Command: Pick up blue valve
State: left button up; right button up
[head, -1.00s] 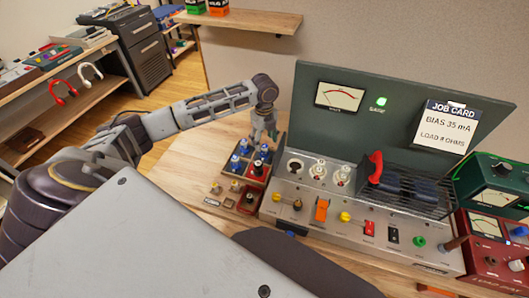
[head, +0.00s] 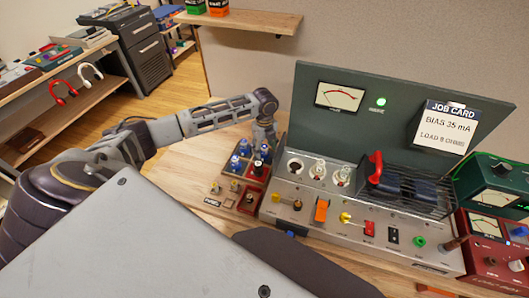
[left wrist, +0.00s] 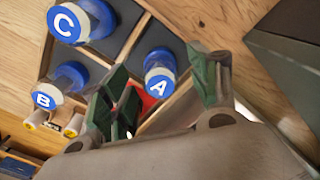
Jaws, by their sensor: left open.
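Blue-topped valves stand in a dark compartment tray (head: 231,178) left of the amp chassis. In the left wrist view their blue caps read A (left wrist: 160,72), B (left wrist: 62,88) and C (left wrist: 82,20). My left gripper (head: 264,140) is over the tray's back right part. In the left wrist view the left gripper (left wrist: 162,88) is open, its green-padded fingers on either side of valve A. I cannot tell whether either finger touches it. A dark valve (head: 257,168) stands in the tray's front right, by a red-lined compartment. My right gripper is out of view.
The amp chassis (head: 340,226) with sockets, knobs and a tall green back panel (head: 330,115) stands close to the right of the tray. Small parts lie on the bench in front of the tray. A wooden shelf (head: 245,20) hangs behind.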

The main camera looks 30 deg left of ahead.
aim_at(265, 146)
pick_arm(q)
jog(key=shift+f, duration=1.15)
jog(key=shift+c, duration=0.3)
jog(key=c, duration=1.1)
jog(key=shift+o, duration=0.2)
notch_tip(265, 146, up, 9)
jog(key=shift+r, duration=0.55)
